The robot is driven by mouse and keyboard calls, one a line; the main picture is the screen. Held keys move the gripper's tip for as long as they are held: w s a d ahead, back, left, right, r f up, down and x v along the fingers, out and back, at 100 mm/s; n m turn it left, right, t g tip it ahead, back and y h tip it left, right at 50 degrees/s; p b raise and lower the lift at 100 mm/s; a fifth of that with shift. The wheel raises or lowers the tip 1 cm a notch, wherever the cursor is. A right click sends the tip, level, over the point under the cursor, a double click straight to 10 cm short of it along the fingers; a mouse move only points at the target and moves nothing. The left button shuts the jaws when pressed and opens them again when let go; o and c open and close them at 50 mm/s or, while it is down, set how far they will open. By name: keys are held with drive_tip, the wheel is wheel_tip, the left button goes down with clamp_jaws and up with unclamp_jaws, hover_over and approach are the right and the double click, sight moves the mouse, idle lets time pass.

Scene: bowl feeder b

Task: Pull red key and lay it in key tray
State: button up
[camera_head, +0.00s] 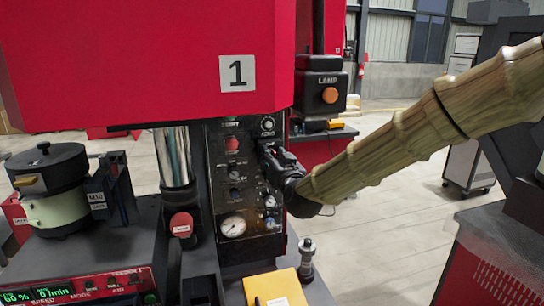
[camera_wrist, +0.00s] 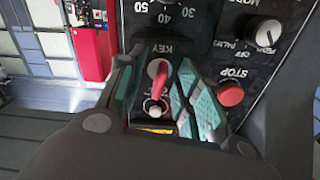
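The red key (camera_wrist: 160,76) sits in a round switch under the label "KEY" on the black control panel (camera_wrist: 190,22) in the wrist view. My gripper (camera_wrist: 162,88) is at the panel with its teal-padded fingers on either side of the key. Gaps show between the key and both pads, so it looks open and not closed on the key. In the head view my gripper (camera_head: 268,160) is against the panel's right side and hides the key. I cannot pick out a key tray with certainty in either view.
A red STOP button (camera_wrist: 230,93) and a white knob (camera_wrist: 263,32) are close to the right finger. A yellow flat item (camera_head: 274,288) lies below the panel, with a small metal post (camera_head: 307,258) beside it. A red housing (camera_head: 150,60) overhangs the panel.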

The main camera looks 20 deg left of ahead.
clamp_jaws()
drive_tip(key=shift+s+d, duration=0.1)
drive_tip(key=shift+s, duration=0.05)
drive_tip(key=shift+b+v, duration=0.6)
drive_tip(key=shift+v, duration=2.15)
drive_tip(key=shift+s, duration=0.1)
